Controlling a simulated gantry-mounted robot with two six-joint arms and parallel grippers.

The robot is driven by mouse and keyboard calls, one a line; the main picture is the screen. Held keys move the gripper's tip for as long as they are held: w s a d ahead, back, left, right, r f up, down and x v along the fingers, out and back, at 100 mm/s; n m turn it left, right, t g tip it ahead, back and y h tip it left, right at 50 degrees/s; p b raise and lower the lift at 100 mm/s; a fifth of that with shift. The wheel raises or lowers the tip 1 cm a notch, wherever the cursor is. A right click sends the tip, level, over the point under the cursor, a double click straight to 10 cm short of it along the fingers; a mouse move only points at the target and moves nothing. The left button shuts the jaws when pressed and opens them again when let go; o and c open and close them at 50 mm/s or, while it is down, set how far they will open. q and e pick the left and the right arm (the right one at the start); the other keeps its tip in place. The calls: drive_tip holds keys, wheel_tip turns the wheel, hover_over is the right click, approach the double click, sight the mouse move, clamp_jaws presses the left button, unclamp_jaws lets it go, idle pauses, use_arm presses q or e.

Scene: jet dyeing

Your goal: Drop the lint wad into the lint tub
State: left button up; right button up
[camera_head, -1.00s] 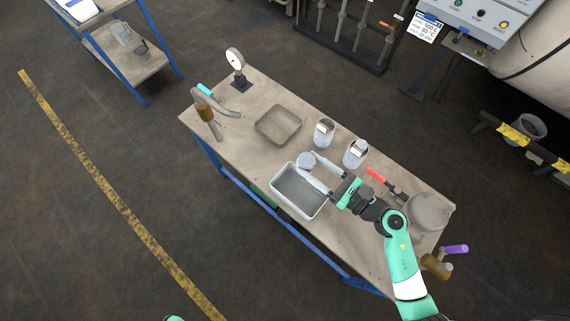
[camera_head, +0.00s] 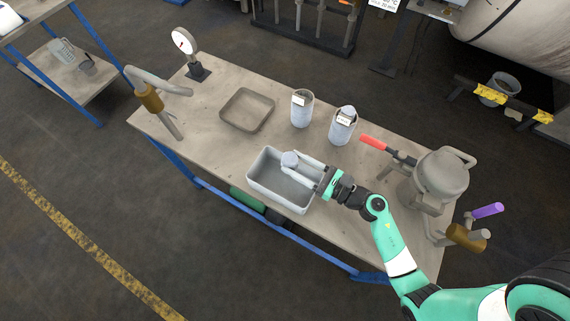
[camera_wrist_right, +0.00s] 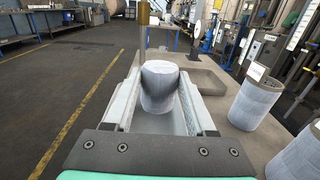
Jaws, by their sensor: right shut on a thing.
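The lint wad (camera_head: 289,159) is a small pale grey lump held between the fingertips of my right gripper (camera_head: 296,164). In the right wrist view the wad (camera_wrist_right: 159,86) sits between the two fingers, which are closed on its sides. The lint tub (camera_head: 255,183) is a light grey, open rectangular bin near the table's front edge. The wad and fingers appear over the tub's opening, close to its far rim; their exact height above it is hard to tell. The tub's inside looks empty where visible. My left gripper is not in view.
A shallow brown tray (camera_head: 247,110) lies behind the tub. Two pale canisters with labels, one (camera_head: 302,108) and another (camera_head: 342,126), stand behind it to the right. A grey lidded pot (camera_head: 441,178) stands at the right end. A dial gauge (camera_head: 185,42) stands at the far left corner.

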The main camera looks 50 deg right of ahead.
wheel_tip(320, 180, down, 5)
drive_tip(key=b, duration=0.4)
drive_tip(key=shift+r, duration=0.1)
drive_tip(key=o, duration=1.4)
drive_tip(key=shift+o, duration=0.2)
drive_tip(key=shift+s, duration=0.1)
drive_tip(key=s+d+p, duration=0.1)
drive_tip(key=s+d, duration=0.1)
drive_tip(key=s, duration=0.9)
drive_tip(key=shift+s, duration=0.1)
